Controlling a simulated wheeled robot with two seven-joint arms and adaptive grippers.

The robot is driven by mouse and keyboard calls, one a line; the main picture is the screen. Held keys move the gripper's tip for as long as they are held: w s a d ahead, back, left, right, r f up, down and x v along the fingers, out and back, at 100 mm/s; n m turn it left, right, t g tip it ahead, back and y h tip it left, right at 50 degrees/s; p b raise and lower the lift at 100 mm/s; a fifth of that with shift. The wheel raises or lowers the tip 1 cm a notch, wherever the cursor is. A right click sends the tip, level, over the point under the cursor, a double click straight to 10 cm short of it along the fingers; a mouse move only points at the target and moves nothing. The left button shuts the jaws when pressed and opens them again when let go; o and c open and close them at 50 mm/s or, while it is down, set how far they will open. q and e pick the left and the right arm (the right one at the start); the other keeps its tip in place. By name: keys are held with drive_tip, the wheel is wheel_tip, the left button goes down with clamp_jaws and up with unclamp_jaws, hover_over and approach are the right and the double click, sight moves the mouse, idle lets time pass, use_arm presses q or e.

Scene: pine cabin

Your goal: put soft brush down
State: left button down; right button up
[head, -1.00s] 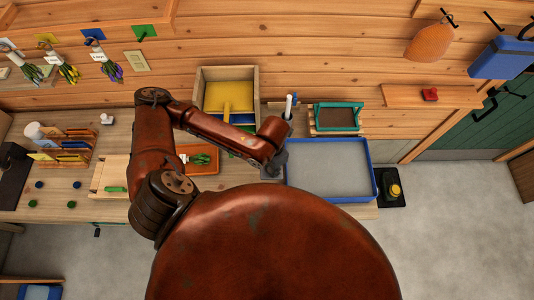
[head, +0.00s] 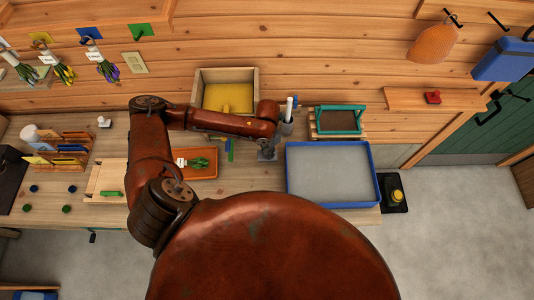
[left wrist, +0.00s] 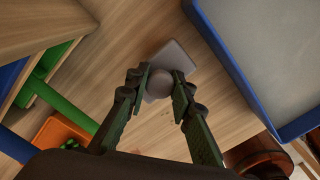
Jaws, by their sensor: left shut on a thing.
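My left gripper (left wrist: 157,86) is shut on a grey thing with a round knob (left wrist: 161,82) and a flat, square-edged grey part (left wrist: 176,56); I take it to be the soft brush. In the head view my left gripper (head: 267,144) points down over the wooden workbench (head: 247,178), between the orange tray and the blue-rimmed tray. The grey brush (head: 266,155) shows just below it. I cannot tell whether the brush touches the bench. My right gripper is not in view.
The blue-rimmed grey tray (head: 289,190) lies close on the right. An orange tray (head: 207,171) with a green bundle lies on the left. A grey cup (head: 286,128) with white sticks and a wooden box (head: 254,75) stand behind. Bare bench shows in front of the gripper.

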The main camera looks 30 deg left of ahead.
use_arm(q)
drive_tip(key=shift+w+a+f, duration=0.1)
drive_tip(key=shift+w+f, duration=0.05)
drive_tip(key=shift+f, duration=1.55)
drive_tip(key=shift+f, duration=0.1)
drive_tip(key=c, duration=1.7)
unclamp_jaws()
wheel_tip(320, 180, up, 12)
drive_tip(key=shift+r, duration=0.15)
